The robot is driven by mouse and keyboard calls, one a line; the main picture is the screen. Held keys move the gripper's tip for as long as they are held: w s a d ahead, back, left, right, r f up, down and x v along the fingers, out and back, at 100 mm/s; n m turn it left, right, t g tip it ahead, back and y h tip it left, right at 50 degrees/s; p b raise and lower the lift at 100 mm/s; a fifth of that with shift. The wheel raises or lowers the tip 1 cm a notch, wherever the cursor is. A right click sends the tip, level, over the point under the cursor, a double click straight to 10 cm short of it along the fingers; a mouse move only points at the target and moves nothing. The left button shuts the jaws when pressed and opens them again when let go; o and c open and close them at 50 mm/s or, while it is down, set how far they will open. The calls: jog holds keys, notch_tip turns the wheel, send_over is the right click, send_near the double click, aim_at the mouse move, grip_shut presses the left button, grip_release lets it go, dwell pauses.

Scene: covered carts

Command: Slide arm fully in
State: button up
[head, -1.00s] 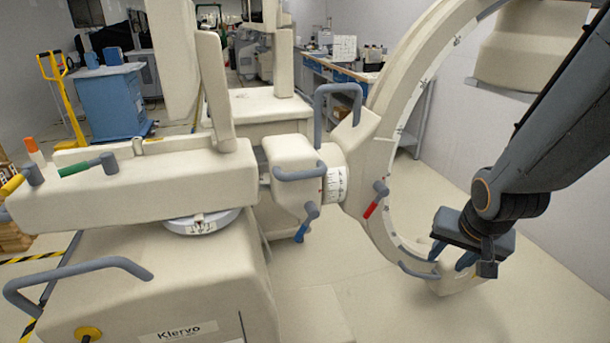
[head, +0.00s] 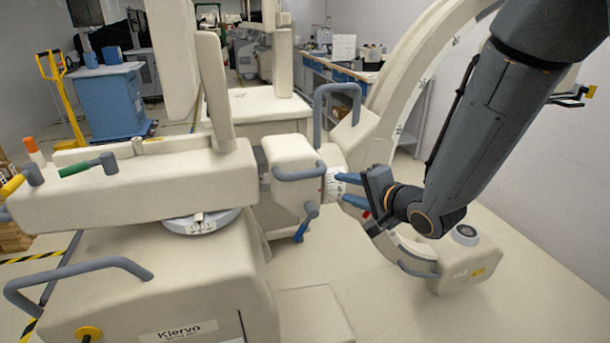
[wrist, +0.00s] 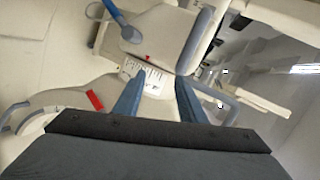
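A cream C-arm machine stands in the middle, with a thick horizontal arm (head: 130,185) on a round scale collar (head: 203,222). At its right end is a block (head: 290,153) with a grey handle (head: 300,173) and a blue-tipped lever (head: 303,228). A white ring with scale marks (head: 333,184) joins the block to the large C (head: 430,60). My gripper (head: 341,188) is open and empty, its blue fingers pointing left near the ring. In the wrist view, the fingertips (wrist: 160,75) are apart by the scale ring; contact is unclear. The red lever (wrist: 95,99) lies left of the fingers.
A tall grey handle (head: 337,95) rises above the ring. A green-tipped lever (head: 85,166) is on the arm's left part. A grey rail (head: 80,270) sits on the lower cabinet (head: 170,285). The C's lower end box (head: 465,270) hangs at right over open floor.

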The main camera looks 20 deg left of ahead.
aim_at(308, 176)
jog(key=shift+w+a+r+m+g+y+p, duration=0.15)
jog(key=shift+w+a+y+p, duration=0.3)
jog(key=shift+a, duration=1.5)
jog(key=shift+w+a+r+m+g+y+p, duration=0.15)
jog(key=shift+w+a+y, duration=0.35)
jog(key=shift+a, duration=1.45)
jog(key=shift+w+a+r+m+y+p, duration=0.2)
jog(key=shift+a+y, duration=0.45)
jog(key=shift+a, duration=1.3)
jog(key=shift+w+f, duration=0.1)
jog(key=shift+f, duration=0.05)
grip_shut()
